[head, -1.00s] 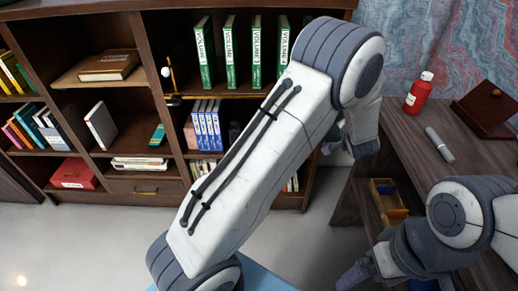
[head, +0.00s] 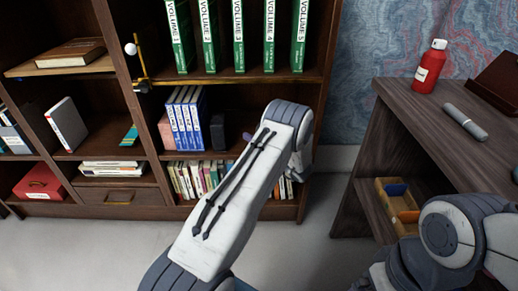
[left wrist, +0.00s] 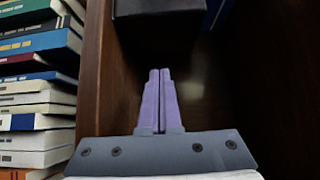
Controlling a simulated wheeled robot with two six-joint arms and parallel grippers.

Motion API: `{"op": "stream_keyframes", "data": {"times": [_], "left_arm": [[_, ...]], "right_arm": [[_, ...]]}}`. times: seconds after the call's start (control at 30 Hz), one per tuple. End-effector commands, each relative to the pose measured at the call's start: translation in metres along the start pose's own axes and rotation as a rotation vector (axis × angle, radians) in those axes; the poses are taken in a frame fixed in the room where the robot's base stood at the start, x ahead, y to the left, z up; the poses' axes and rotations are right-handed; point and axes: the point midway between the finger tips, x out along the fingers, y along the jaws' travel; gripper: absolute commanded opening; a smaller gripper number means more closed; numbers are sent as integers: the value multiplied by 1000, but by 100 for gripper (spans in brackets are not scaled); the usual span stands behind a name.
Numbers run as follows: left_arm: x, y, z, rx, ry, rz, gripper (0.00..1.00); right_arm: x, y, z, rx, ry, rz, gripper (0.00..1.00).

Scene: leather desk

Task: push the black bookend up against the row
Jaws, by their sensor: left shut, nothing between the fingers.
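The black bookend (head: 218,131) stands on the middle shelf, just right of the row of blue-and-white books (head: 187,118). Whether a small gap is left between them I cannot tell. My left gripper (head: 246,136) is right of the bookend, mostly hidden behind my own arm. In the left wrist view my gripper's purple fingers (left wrist: 160,99) are shut and empty, pointing at the dark bookend (left wrist: 158,28). Contact is not clear. A blue edge (left wrist: 216,12) shows beyond it. My right arm is at the lower right, its fingers out of view.
Green volumes (head: 238,38) stand on the shelf above. A desk (head: 440,120) with a red bottle (head: 430,66) stands at the right.

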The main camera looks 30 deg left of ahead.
Motion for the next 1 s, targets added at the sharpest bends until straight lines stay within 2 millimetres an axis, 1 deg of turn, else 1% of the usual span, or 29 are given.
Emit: {"op": "stream_keyframes", "data": {"times": [0.03,0.1,0.3,0.5,0.8,0.87,1.0], "left_arm": [[13,4,1,-3,-4,0,0],[27,3,1,-3,-4,-1,0],[46,2,22,0,-2,0,0],[52,0,28,-1,0,0,0],[52,0,29,-1,1,1,0],[53,-1,30,0,0,1,0],[63,-4,40,3,-3,2,0]], "right_arm": [[9,1,0,0,0,0,97],[13,1,1,0,0,0,97],[23,2,1,0,0,0,97],[26,2,1,0,0,0,97],[25,2,1,0,0,0,97],[23,2,1,0,0,0,97],[9,1,1,0,0,0,97]]}}
